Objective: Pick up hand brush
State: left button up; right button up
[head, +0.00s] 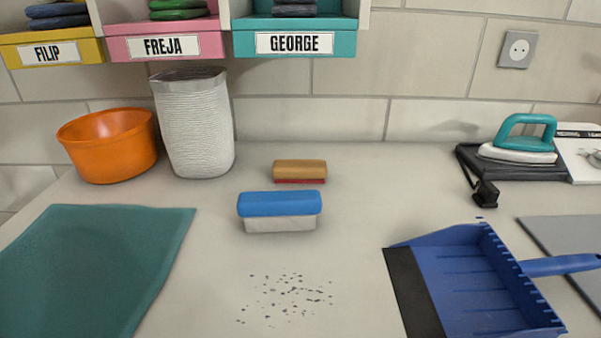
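A brush (281,204) with a blue top and a pale lower part lies on the light counter, near the middle of the head view. It looks like the hand brush. A smaller block (300,170) with a tan top and a red base lies just behind it and slightly right. A blue dustpan (475,280) with a dark front lip lies at the lower right, its handle pointing right. Neither of my grippers shows in the head view.
Dark crumbs (287,297) lie in front of the brush. An orange bowl (110,146) and a white ribbed bin (194,123) stand at the back left. A green mat (85,265) covers the left. A teal-handled iron-like tool (520,140) sits at the back right.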

aim_at(272, 212)
jog(key=i+j+z, duration=0.1)
jog(key=j+z, duration=0.2)
jog(key=z, duration=0.2)
jog(key=j+z, duration=0.35)
jog(key=z, duration=0.15)
jog(key=j+z, duration=0.35)
jog(key=z, duration=0.15)
